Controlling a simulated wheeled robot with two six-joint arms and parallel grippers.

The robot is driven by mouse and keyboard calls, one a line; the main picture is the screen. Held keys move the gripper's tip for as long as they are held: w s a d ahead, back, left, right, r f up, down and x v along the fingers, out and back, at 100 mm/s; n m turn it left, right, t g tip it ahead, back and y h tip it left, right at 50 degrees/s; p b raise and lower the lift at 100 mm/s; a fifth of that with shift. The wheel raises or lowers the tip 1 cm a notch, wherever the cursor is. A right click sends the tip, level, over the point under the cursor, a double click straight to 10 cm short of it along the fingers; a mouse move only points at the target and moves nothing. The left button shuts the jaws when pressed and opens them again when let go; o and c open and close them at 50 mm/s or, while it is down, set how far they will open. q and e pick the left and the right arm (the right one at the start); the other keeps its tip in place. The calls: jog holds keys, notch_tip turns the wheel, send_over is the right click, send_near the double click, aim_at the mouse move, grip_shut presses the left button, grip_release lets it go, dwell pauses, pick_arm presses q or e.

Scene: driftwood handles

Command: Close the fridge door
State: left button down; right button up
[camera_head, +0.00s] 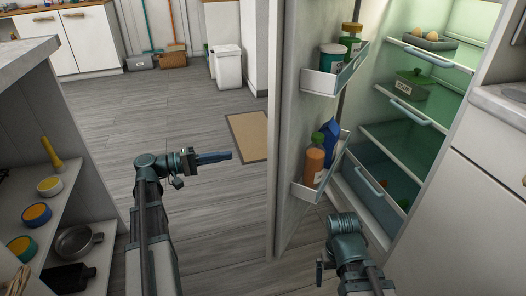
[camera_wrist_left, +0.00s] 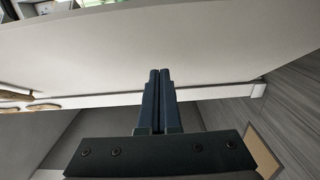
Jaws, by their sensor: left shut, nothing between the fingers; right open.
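The fridge door (camera_head: 285,120) stands wide open in the head view, seen nearly edge-on, with loaded racks on its inner side. The open fridge interior (camera_head: 405,130) is to its right. My left gripper (camera_head: 228,156) is shut and empty, left of the door's outer side, with a visible gap in the picture. In the left wrist view its fingers (camera_wrist_left: 158,98) are together in front of a wide pale panel (camera_wrist_left: 200,45), which looks like the door. My right arm's wrist is low, right of the door's lower end and before the fridge; its fingers cannot be made out.
Bottles and jars sit in the door's upper rack (camera_head: 322,82) and lower rack (camera_head: 308,192). A shelf unit (camera_head: 95,215) with bowls and a pan stands at the left. A white bin (camera_head: 228,68) and a mat (camera_head: 247,135) are behind. Grey floor (camera_head: 130,105) is clear between.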

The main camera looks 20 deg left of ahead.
pick_arm(q)
jog(key=s+d+x, duration=0.1)
jog(key=s+x, duration=0.1)
jog(key=x, duration=1)
jog(key=shift+d, duration=0.6)
